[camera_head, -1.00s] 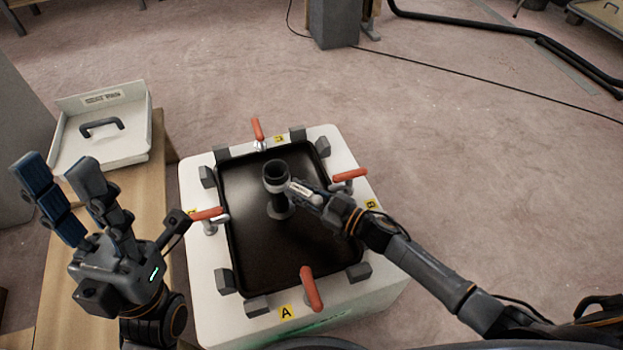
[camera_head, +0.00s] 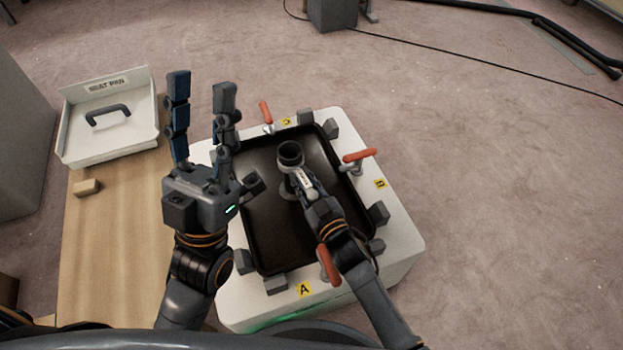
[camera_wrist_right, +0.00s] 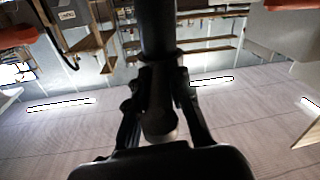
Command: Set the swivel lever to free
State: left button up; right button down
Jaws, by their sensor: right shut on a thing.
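A black pedestal post (camera_head: 290,153) with an open round top stands on a dark recessed panel (camera_head: 275,235) in the white box. My right gripper (camera_head: 291,178) reaches in from the lower right and is shut on the post below its top. The wrist view also shows the dark post (camera_wrist_right: 157,30) between the fingers of my right gripper (camera_wrist_right: 160,88). I cannot single out the swivel lever or read its setting; the gripper may hide it. My left gripper (camera_head: 201,90) is open and empty, its fingers pointing up in front of the box's left side.
Red-handled clamps stand around the panel, including ones near labels A (camera_head: 328,265), B (camera_head: 358,156) and C (camera_head: 266,112). A white seat pan (camera_head: 107,140) and a small wooden block (camera_head: 87,187) sit on the wooden bench (camera_head: 110,240).

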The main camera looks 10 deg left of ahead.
aim_at(302, 177)
dwell(0.3)
jog(key=c, duration=1.2)
grip_release()
jog(key=shift+r, duration=0.1)
notch_tip(302, 177, up, 10)
jog(key=shift+f, duration=0.1)
